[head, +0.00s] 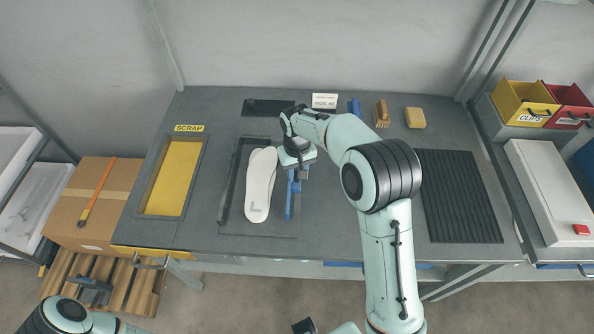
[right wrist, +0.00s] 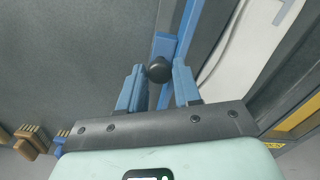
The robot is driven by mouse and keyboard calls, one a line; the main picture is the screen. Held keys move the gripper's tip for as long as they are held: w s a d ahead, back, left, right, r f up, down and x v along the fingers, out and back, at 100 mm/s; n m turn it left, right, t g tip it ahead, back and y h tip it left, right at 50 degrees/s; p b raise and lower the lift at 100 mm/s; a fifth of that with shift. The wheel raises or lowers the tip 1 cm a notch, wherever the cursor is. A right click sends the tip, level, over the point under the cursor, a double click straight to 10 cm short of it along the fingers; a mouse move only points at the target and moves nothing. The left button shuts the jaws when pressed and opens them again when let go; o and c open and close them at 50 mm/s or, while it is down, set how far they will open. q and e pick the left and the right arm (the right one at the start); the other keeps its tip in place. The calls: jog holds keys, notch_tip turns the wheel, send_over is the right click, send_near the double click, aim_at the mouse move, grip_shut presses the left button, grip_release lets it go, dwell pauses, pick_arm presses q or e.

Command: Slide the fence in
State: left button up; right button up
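The blue fence (head: 289,200) stands along the right side of the white insole (head: 260,185), which lies in the dark tray (head: 228,185). A narrow gap shows between fence and insole. In the right wrist view the fence (right wrist: 164,46) bears a round black knob (right wrist: 158,70).
A yellow scrap bin (head: 172,178) is sunk in the table at the left. A ribbed black mat (head: 460,195) lies at the right.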

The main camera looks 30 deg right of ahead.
grip_shut()
jog(key=w+a+p, duration=0.1)
jog(key=a, duration=0.1)
jog(key=w+a+p, duration=0.1)
jog(key=a, duration=0.1)
jog(key=w+a+p, duration=0.1)
jog(key=w+a, duration=0.1)
jog(key=shift+a+r, duration=0.1)
jog(key=shift+a, duration=0.1)
pick_arm(q)
jog(key=w+r, duration=0.1)
jog(key=r, duration=0.1)
jog(key=w+r, duration=0.1)
jog(key=shift+w+r, duration=0.1)
jog(key=shift+r, duration=0.25)
jog(key=shift+d, duration=0.1)
pick_arm(e)
jog(key=o, duration=0.6)
grip_release()
jog(key=shift+a, duration=0.15)
jog(key=shift+c, duration=0.2)
